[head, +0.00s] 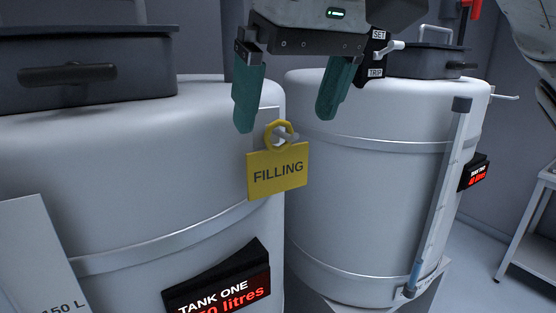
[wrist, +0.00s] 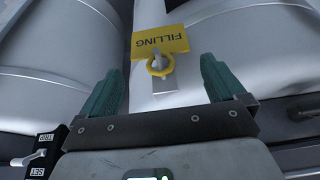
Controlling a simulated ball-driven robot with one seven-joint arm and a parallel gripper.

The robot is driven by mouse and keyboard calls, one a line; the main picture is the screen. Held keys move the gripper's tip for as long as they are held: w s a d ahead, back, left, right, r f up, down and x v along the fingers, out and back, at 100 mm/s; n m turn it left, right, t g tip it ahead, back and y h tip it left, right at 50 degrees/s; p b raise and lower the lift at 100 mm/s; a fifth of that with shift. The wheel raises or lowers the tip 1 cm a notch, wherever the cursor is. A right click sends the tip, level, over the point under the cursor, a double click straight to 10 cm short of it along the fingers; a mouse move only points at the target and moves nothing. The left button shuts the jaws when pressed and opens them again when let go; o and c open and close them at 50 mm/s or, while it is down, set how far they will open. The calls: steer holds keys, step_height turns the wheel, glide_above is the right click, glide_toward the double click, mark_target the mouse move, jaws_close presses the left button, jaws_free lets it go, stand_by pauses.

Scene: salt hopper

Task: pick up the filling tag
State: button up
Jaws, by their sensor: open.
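The yellow filling tag (head: 278,172) hangs by its ring from a hook on the side of tank one (head: 140,180), in the middle of the head view. In the wrist view the tag (wrist: 160,42) shows upside down, its ring around the hook, ahead of and between my fingers. My gripper (head: 285,118) is open and empty, its two green fingers pointing down, above the tag in the head view. It also shows in the wrist view (wrist: 162,75) with its fingers to either side of the ring. The fingers appear apart from the tag.
A second tank (head: 370,190) stands close on the right, with a sight tube (head: 440,195) on its front. A lever box marked SET and TRIP (head: 377,52) is beside my gripper. A dark lid (head: 85,75) tops tank one. A metal table (head: 530,230) stands far right.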

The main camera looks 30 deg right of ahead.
mark_target(283, 137)
steer(key=p+x, duration=0.1)
steer(key=x, duration=0.4)
steer(key=shift+s, duration=0.1)
steer(key=shift+c, duration=0.3)
steer(key=c, duration=0.6)
